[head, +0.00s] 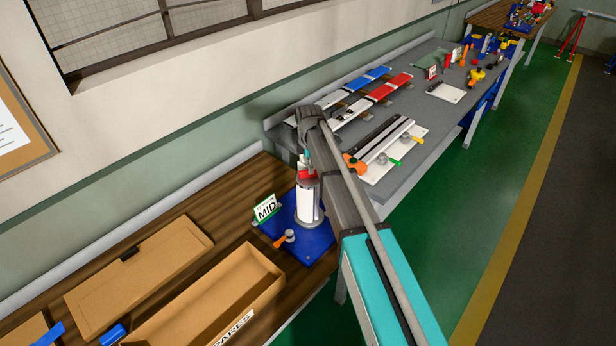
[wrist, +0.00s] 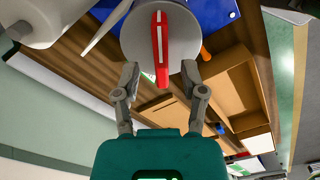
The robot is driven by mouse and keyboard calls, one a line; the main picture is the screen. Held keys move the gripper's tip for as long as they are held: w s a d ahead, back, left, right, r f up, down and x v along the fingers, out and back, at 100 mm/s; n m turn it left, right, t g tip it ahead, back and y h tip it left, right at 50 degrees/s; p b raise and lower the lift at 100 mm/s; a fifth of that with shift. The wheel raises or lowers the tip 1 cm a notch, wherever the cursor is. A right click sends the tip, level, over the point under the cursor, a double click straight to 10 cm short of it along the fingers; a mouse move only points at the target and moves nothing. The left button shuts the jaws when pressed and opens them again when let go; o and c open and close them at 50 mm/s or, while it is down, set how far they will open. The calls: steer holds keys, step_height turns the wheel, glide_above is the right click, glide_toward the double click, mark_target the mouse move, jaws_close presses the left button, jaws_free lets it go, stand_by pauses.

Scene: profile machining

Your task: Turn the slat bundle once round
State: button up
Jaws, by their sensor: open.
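My gripper (wrist: 160,68) is open, with one finger on each side of the bundle's near end and clear gaps in the picture. Whether the fingertips are level with the bundle I cannot tell. In the head view my arm hides part of the fixture and most of the gripper.
A green-framed MID sign (head: 266,208) and an orange-handled knob (head: 285,238) stand beside the cylinder. An open cardboard box (head: 262,285) and a flat cardboard piece (head: 130,268) lie on the wooden bench. A grey bench (head: 430,140) behind holds slats and a clamping fixture.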

steer(key=shift+f+b, duration=1.3)
steer(key=shift+f, duration=0.3)
jaws_close()
steer(key=shift+a, duration=0.25)
steer(key=shift+d, duration=0.2)
